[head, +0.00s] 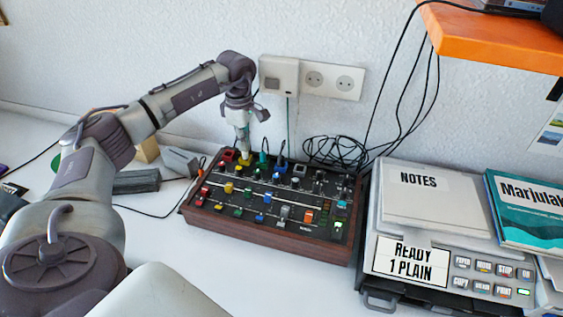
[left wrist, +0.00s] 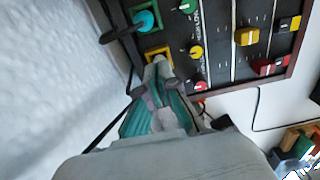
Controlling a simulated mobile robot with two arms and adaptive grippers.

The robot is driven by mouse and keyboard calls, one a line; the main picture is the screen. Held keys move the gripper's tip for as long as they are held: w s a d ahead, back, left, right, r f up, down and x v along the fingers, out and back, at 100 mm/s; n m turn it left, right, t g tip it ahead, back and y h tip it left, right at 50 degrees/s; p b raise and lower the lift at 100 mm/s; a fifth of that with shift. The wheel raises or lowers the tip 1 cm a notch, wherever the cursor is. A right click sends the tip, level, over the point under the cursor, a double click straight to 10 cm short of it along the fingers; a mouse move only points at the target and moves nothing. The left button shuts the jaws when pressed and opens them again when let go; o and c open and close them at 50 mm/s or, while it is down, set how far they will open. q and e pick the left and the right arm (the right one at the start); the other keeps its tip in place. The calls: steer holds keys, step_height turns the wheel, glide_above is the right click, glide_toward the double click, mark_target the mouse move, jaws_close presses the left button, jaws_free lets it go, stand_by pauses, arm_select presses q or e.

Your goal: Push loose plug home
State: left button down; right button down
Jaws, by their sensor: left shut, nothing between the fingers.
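The dark mixer with wooden sides (head: 270,226) stands on the white table, with coloured knobs and faders on top. A teal plug (head: 263,158) and a blue plug (head: 281,161) stand in its back row. My left gripper (head: 243,152) points down, shut and empty, over the yellow-framed socket (head: 245,160). In the left wrist view the fingertips (left wrist: 160,82) reach the edge of the yellow-framed socket (left wrist: 149,53); the fingers hide part of it, and I cannot tell whether they touch anything. The teal plug (left wrist: 145,21) sits beside it. My right gripper is out of view.
A wall socket plate (head: 331,79) and coiled black cables (head: 338,152) are behind the mixer. A grey machine with a READY display (head: 412,261) stands close on the right. An orange shelf (head: 490,38) overhangs at upper right. White table is clear in front.

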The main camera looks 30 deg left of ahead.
arm_select(q)
steer(key=shift+r+p, duration=2.9)
steer(key=shift+r, duration=0.6)
steer(key=shift+f, duration=0.1)
